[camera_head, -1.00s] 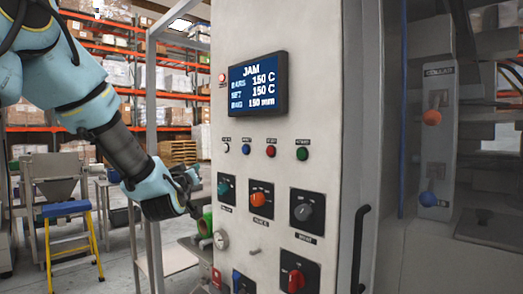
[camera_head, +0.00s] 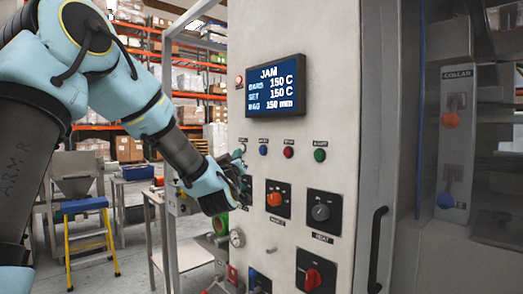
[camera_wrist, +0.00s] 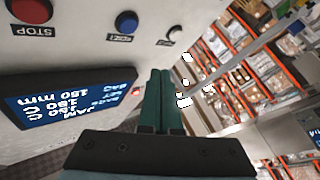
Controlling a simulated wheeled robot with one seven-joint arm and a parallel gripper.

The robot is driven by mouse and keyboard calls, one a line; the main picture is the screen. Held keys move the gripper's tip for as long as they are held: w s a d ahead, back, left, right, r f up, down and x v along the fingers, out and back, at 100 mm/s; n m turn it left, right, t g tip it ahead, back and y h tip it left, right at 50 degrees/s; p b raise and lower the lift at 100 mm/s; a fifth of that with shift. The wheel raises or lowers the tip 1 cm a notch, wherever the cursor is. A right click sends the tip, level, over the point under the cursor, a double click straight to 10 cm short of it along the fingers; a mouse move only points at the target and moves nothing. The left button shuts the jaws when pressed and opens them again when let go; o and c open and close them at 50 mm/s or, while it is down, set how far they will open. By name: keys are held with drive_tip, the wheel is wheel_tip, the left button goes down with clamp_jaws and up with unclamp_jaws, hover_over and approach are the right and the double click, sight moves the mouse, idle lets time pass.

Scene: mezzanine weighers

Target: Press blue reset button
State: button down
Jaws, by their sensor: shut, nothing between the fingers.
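The blue reset button (camera_head: 263,150) sits in a row of small buttons under the screen on the grey control panel (camera_head: 340,80). It also shows near the top of the wrist view (camera_wrist: 126,22), with its label below it. My gripper (camera_head: 240,160) is beside the panel, left of the blue button, and partly overlaps the row's left end and the left knob. In the wrist view its two green fingers (camera_wrist: 160,74) are together and empty. Their tips are apart from the blue button, below and right of it in that picture.
A red button (camera_head: 288,152) and a green button (camera_head: 320,155) are right of the blue one. An orange knob (camera_head: 277,199) and a black knob (camera_head: 322,212) lie below. The screen (camera_head: 275,88) reads JAM. A yellow stepladder (camera_head: 88,245) stands far left.

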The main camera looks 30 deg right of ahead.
sight(259, 147)
drive_tip(key=w+d, duration=0.1)
drive_tip(key=d, duration=0.5)
drive_tip(key=shift+w+d, duration=0.15)
idle(1.9)
drive_tip(key=shift+w+d+b, duration=0.1)
drive_tip(key=shift+d+b, duration=0.3)
drive_tip(key=shift+d, duration=0.4)
idle(0.6)
drive_tip(key=shift+a+b, duration=0.1)
drive_tip(key=shift+b, duration=0.25)
drive_tip(key=shift+a+b, duration=0.5)
drive_tip(key=shift+a, duration=0.2)
drive_tip(key=shift+a, duration=0.1)
